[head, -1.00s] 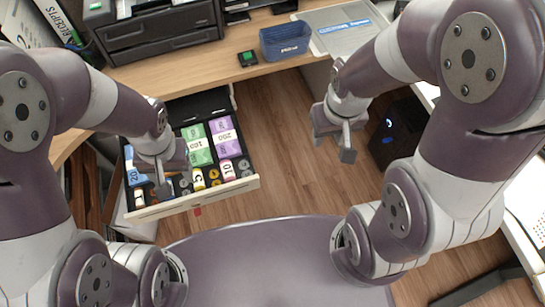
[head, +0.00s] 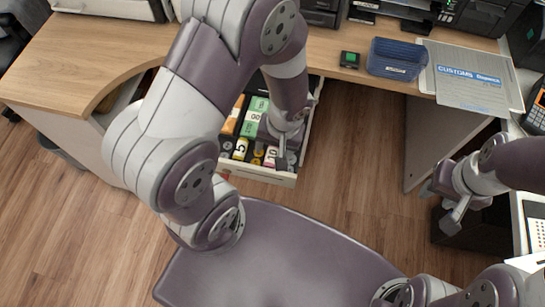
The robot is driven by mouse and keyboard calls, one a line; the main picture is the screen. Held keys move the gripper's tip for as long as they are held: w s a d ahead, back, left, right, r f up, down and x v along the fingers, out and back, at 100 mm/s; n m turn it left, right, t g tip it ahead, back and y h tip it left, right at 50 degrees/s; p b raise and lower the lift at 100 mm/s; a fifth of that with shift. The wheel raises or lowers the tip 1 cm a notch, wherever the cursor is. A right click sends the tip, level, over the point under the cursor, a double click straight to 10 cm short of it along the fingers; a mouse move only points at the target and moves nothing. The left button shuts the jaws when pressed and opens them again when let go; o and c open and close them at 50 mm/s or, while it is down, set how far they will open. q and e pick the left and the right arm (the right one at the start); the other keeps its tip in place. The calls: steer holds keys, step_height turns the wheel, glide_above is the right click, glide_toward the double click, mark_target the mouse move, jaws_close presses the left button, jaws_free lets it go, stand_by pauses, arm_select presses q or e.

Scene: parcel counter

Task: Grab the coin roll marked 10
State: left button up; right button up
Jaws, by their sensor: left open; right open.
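The coin roll marked 10 (head: 270,157) is pink and white and stands in the front part of the open drawer (head: 256,174). My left gripper (head: 279,148) is open, above the drawer's right side and close beside this roll in the picture; I cannot tell whether it touches it. The gripper and forearm hide much of the drawer's right and back. My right gripper (head: 443,203) is open and empty, away to the right over the floor side.
Orange and green banknotes (head: 254,117) lie behind the rolls. Wooden floor is free between drawer and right arm.

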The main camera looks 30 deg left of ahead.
mark_target(272, 155)
arm_select(q)
steer(key=f, duration=0.2)
steer(key=f+b, duration=0.1)
steer(key=f, duration=0.1)
steer(key=shift+w+a+f, duration=0.1)
steer(key=shift+a+f, duration=0.05)
steer(key=shift+a, duration=0.05)
jaws_close()
stand_by(0.3)
